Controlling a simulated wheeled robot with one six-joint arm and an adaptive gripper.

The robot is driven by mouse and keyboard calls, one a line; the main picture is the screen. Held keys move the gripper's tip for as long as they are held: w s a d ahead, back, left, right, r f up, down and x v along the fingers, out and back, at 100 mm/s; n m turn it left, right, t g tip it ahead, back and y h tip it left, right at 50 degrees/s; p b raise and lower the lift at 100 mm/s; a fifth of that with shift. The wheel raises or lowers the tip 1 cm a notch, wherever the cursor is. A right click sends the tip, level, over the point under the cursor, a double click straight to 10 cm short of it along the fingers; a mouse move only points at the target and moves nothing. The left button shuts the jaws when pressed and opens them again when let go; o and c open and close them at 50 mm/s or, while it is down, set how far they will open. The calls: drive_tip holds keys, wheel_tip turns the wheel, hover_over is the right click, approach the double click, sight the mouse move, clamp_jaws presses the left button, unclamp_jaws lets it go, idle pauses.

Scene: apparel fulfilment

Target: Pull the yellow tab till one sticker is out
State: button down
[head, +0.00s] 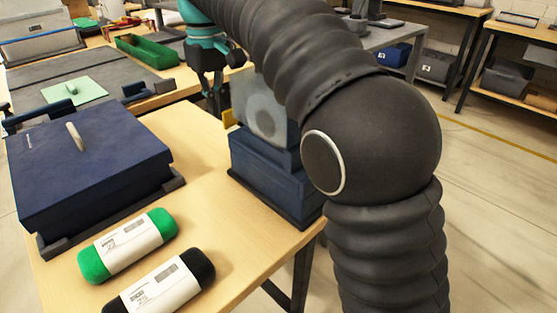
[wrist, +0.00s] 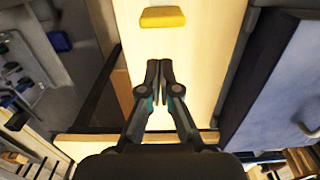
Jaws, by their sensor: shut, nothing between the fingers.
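The sticker dispenser (head: 270,178) is a dark blue stepped box with a pale translucent panel holding a round roll. It stands at the right edge of the wooden table in the head view, partly hidden behind my arm. The yellow tab (head: 229,118) shows as a small yellow patch at its left side. In the wrist view the yellow tab (wrist: 163,17) is a yellow block ahead of my fingertips, with a gap between. My gripper (head: 212,104) is beside the dispenser, to the left and behind it. In the wrist view my gripper (wrist: 159,66) is shut and empty.
A large dark blue lidded box (head: 90,165) stands left on the table. A green labelled roll (head: 127,245) and a black labelled roll (head: 160,285) lie in front. A green tray (head: 146,50) is at the back. Bare tabletop (head: 205,165) lies between box and dispenser.

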drive_tip(key=shift+s+a+r, duration=0.1)
drive_tip(key=shift+a, duration=0.15)
wheel_tip(320, 180, up, 7)
drive_tip(key=shift+d, duration=0.2)
idle(0.6)
drive_tip(key=shift+s+a, duration=0.1)
drive_tip(key=shift+s, duration=0.05)
idle(0.3)
